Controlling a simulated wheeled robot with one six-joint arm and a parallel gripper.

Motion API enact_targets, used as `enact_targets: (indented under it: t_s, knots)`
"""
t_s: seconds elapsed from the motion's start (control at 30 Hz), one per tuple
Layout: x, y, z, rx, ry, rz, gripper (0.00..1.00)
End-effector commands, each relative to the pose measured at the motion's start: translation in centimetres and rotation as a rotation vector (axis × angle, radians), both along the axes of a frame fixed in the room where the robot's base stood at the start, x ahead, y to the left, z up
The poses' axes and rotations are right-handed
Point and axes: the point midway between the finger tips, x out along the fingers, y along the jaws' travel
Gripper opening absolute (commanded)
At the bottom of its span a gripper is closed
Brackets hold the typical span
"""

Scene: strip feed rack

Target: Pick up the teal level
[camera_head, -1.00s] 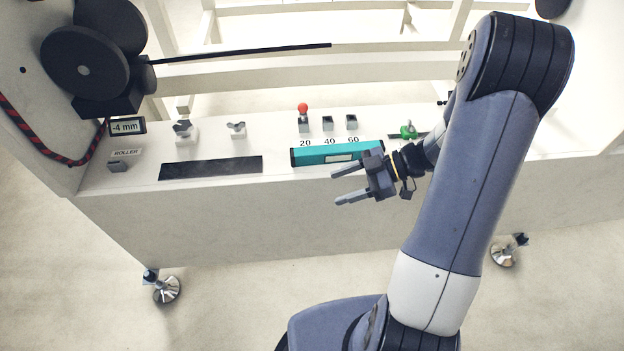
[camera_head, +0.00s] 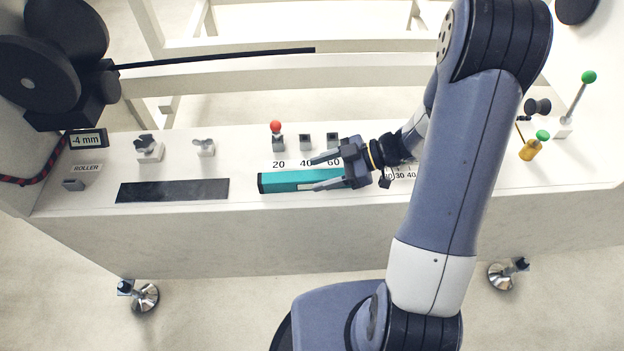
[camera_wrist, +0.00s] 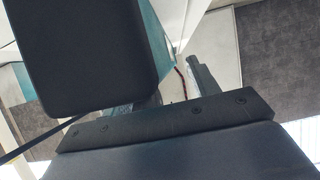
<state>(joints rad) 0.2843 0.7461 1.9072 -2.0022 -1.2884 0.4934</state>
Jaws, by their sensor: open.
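The teal level (camera_head: 285,182) lies on the white bench ledge below the marks 20, 40 and 60. Its left end is black, and its right part is hidden behind my gripper. My gripper (camera_head: 308,173) is open, its two fingers pointing left over the right half of the level. One finger shows toward the back of the level, the other across its front side. I cannot tell whether either touches it. In the wrist view a large dark block with a teal side (camera_wrist: 152,30) fills the upper left, very close, and one grey finger (camera_wrist: 200,78) shows beside it.
A red-knobbed peg (camera_head: 276,130) and two small grey blocks stand just behind the level. A dark strip (camera_head: 172,190) lies to its left, with wing knobs behind. A yellow piece with a green knob (camera_head: 535,145) and a green-topped lever (camera_head: 580,98) stand at right.

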Motion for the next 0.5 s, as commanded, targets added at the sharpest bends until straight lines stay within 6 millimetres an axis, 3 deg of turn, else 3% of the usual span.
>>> enact_targets:
  t_s: [0.3,0.5]
  knots:
    - [0.04,0.46,-0.22,-0.001,0.0,-0.001,0.56]
    - [0.03,0.44,-0.21,-0.001,0.0,-0.001,0.4]
